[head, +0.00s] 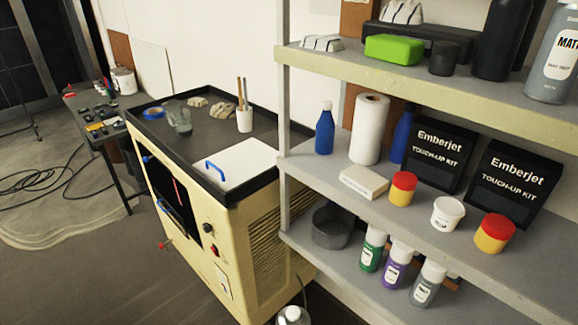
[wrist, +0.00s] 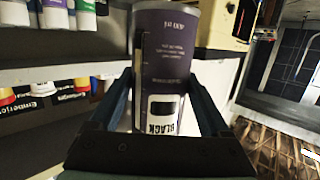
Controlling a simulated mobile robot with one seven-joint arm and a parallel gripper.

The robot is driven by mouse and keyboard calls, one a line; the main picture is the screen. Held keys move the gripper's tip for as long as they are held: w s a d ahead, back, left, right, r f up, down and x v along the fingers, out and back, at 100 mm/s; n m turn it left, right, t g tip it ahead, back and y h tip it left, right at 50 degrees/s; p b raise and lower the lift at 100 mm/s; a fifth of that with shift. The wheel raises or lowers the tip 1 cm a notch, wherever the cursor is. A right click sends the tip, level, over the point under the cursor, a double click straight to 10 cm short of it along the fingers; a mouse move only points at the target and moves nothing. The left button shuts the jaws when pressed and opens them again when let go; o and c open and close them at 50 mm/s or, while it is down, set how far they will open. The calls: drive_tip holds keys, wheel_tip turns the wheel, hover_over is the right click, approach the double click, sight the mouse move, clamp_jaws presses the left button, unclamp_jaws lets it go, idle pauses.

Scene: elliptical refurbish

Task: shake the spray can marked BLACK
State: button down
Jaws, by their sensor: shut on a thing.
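The spray can marked BLACK (wrist: 165,50) fills the middle of the wrist view. It has a dark, purplish-grey body and a white label panel with the word BLACK, which reads sideways. My gripper (wrist: 162,88) is shut on it, with one dark finger on each side of the can. My gripper does not show in the head view.
Touch-up kit boxes (head: 510,185) and jars stand above. A cream cabinet (head: 255,238) with a dark top adjoins the shelves. Open floor (head: 95,285) lies at left, with loose cables.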

drive_tip(key=s+f+b, duration=0.1)
drive_tip(key=s+f, duration=0.3)
drive_tip(key=s, duration=0.3)
wheel_tip(320, 180, up, 7)
wheel_tip(320, 180, down, 7)
drive_tip(key=shift+s+a+f, duration=0.15)
drive_tip(key=shift+s+a, duration=0.05)
drive_tip(key=shift+a, duration=0.2)
idle(0.8)
